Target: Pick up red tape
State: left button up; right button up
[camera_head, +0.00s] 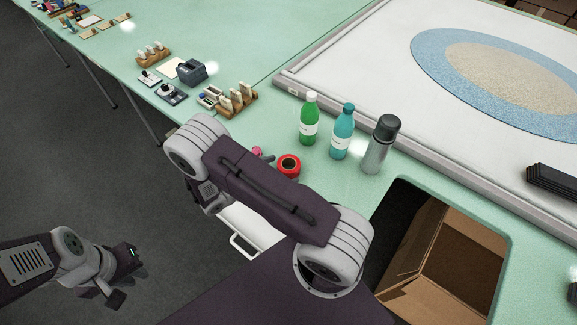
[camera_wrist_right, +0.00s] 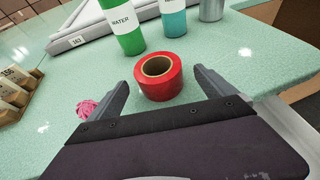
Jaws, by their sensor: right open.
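The red tape (camera_wrist_right: 158,78) is a roll lying flat on the green table, with its hole facing up. In the right wrist view my right gripper (camera_wrist_right: 162,84) is open, with one finger on each side of the roll, which shows between and slightly beyond the fingertips. I cannot tell whether the fingers touch it.
A green bottle (camera_head: 309,120), a teal bottle (camera_head: 343,133) and a grey flask (camera_head: 378,146) stand behind the tape. A pink yarn ball (camera_wrist_right: 87,108) lies left of it. A table opening with a cardboard box (camera_head: 440,262) is at right.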

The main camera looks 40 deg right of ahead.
aim_at(290, 158)
jog(key=x, duration=0.5)
jog(key=shift+w+d+p, duration=0.1)
jog(key=shift+w+p, duration=0.1)
jog(key=shift+p, duration=0.1)
jog(key=shift+s+r, duration=0.15)
jog(key=c, duration=1.5)
jog(key=shift+r, duration=0.55)
notch_tip(290, 158, up, 3)
jog(key=s+d+r+p, duration=0.1)
jog(key=s+r, duration=0.1)
jog(key=s, duration=0.1)
jog(key=s+d+r, duration=0.2)
jog(key=s, duration=0.2)
jog(key=s+d+r+p, duration=0.1)
jog(key=s+d+r, duration=0.1)
jog(key=s+r, duration=0.1)
jog(key=shift+s+p, duration=0.2)
jog(key=shift+p, duration=0.15)
